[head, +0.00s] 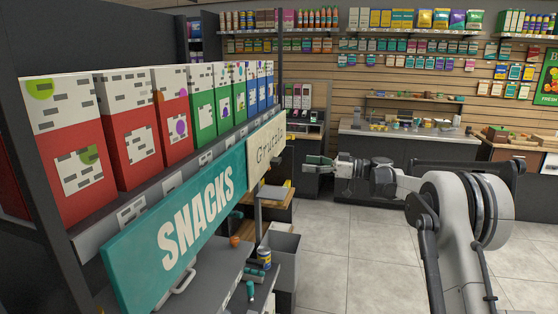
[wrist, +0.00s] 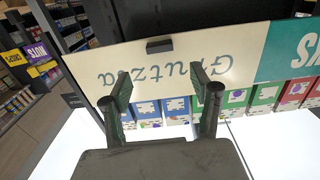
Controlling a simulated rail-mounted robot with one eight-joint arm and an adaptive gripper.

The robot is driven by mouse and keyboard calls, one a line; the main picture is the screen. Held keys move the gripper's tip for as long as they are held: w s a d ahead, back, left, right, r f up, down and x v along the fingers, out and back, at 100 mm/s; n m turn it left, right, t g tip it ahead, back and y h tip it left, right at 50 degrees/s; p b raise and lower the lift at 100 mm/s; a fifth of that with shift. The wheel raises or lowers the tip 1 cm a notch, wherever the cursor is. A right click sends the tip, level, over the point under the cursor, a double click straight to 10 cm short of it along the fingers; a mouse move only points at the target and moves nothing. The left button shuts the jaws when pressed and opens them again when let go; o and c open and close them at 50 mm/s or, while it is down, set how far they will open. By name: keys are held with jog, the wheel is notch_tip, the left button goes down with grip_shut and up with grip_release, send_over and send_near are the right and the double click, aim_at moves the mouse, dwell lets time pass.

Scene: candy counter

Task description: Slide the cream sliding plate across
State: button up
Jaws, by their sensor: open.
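The cream sliding plate (head: 264,152) with dark lettering is at the far end of the shelf front in the head view, right of the teal SNACKS plate (head: 180,232). In the wrist view, the cream plate (wrist: 215,48) appears upside down across the top, with a small black block-shaped handle (wrist: 160,45) on its face. My gripper (head: 310,161) is beside the plate, to its right in the head view. In the wrist view, my gripper (wrist: 161,88) is open and empty, its two fingers apart in front of the plate's lettering. The handle lies beyond the fingertips; contact with the plate cannot be told.
Red, green and blue boxes (head: 130,140) stand in a row on the shelf above the plates. Below are a grey counter (head: 200,275), an orange ball-like item (head: 235,241) and a grey bin (head: 285,254). The tiled floor (head: 340,255) to the right is clear.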

aim_at(280, 161)
jog(key=a, duration=0.3)
jog(key=w+a+p, duration=0.1)
jog(key=a, duration=0.3)
jog(key=w+a+p, duration=0.1)
jog(key=a, duration=0.3)
jog(key=shift+c, duration=0.3)
grip_shut()
